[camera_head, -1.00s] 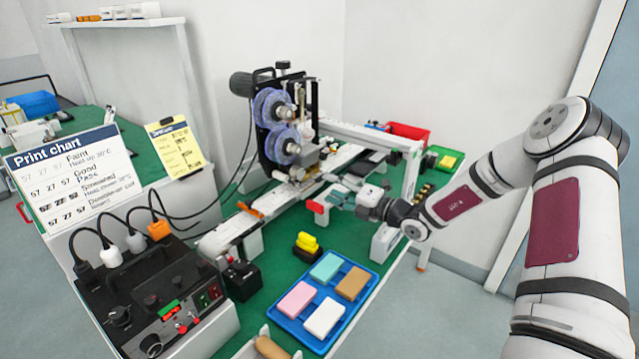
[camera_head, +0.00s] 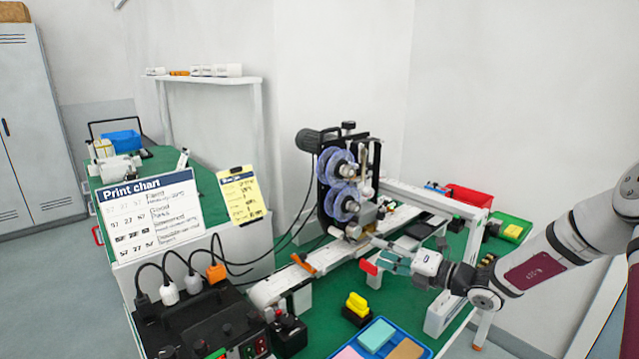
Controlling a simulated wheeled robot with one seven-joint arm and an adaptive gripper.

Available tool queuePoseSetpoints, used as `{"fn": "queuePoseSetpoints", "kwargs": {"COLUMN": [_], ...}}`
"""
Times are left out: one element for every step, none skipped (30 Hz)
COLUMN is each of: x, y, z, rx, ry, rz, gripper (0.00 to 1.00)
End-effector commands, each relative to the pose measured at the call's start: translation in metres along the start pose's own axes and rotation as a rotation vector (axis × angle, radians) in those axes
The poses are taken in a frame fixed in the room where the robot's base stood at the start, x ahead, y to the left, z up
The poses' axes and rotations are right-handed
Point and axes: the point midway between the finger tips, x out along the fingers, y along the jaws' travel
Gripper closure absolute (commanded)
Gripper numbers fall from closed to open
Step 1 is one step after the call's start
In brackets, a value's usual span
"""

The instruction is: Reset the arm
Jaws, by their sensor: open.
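My arm comes in from the right edge of the head view.
A blue tray (camera_head: 418,340) with coloured blocks lies at the bottom, partly cut off. A yellow-and-black stamp (camera_head: 357,307) stands near it. A black control box (camera_head: 215,325) with cables is at lower left. A white frame (camera_head: 440,200), a red bin (camera_head: 468,197) and a green tray (camera_head: 512,228) are behind my gripper.

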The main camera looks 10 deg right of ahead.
Motion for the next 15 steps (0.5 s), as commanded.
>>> {"fn": "queuePoseSetpoints", "kwargs": {"x": [0.005, 0.007, 0.008, 0.008, 0.007, 0.006, 0.004, 0.002, -0.002, -0.005, -0.009, -0.015, -0.02, -0.025, -0.032], "y": [0.021, 0.033, 0.048, 0.059, 0.069, 0.082, 0.091, 0.1, 0.111, 0.12, 0.128, 0.138, 0.145, 0.152, 0.161], "z": [-0.012, -0.02, -0.032, -0.041, -0.05, -0.062, -0.07, -0.079, -0.089, -0.098, -0.105, -0.115, -0.122, -0.129, -0.138], "rx": [-0.104, -0.172, -0.266, -0.336, -0.406, -0.498, -0.567, -0.634, -0.724, -0.791, -0.858, -0.946, -1.011, -1.077, -1.163], "ry": [0.074, 0.12, 0.184, 0.231, 0.278, 0.339, 0.384, 0.428, 0.487, 0.531, 0.573, 0.628, 0.67, 0.711, 0.765], "rz": [0.004, 0.008, 0.015, 0.021, 0.028, 0.039, 0.05, 0.06, 0.076, 0.089, 0.102, 0.122, 0.138, 0.154, 0.177], "gripper": [0.45, 0.45, 0.45, 0.45, 0.45, 0.45, 0.45, 0.45, 0.45, 0.45, 0.45, 0.45, 0.45, 0.45, 0.45]}}
